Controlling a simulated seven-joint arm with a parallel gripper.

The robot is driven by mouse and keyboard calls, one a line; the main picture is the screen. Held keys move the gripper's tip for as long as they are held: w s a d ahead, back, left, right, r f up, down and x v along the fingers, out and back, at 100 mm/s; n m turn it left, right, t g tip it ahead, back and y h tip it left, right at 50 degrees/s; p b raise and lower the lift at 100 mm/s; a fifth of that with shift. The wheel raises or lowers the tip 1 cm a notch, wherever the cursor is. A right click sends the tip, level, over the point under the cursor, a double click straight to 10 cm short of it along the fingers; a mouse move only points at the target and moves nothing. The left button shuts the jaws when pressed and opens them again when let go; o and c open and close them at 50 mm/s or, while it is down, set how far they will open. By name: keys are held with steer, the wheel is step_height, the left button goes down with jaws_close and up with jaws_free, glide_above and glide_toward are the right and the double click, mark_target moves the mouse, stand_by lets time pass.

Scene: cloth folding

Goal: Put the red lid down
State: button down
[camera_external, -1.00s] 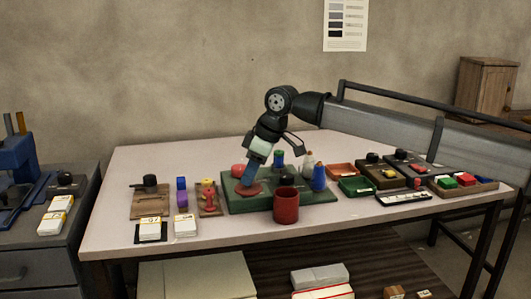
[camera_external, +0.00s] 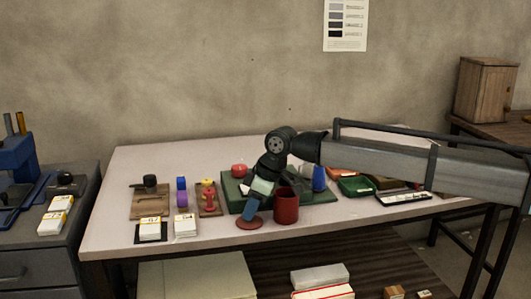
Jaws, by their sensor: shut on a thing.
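The red lid (camera_external: 248,223) is a flat, reddish disc below my gripper (camera_external: 252,209). My gripper points down, with its blue fingers shut on the top of the lid. The lid is in front of the green board (camera_external: 322,197), over the pale table near its front edge. I cannot tell whether it touches the table. A red cup-like pot (camera_external: 286,208) stands upright just right of the lid, at the board's front edge.
A red round object (camera_external: 239,170) and a blue bottle (camera_external: 319,178) stand on the board. Left are a wooden stand with a red figure (camera_external: 209,198) and white card stacks (camera_external: 185,225).

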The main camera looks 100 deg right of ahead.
steer(key=shift+f, duration=0.15)
steer(key=c, duration=1)
jaws_free()
steer(key=v, duration=1.2)
steer(key=shift+r, duration=0.2)
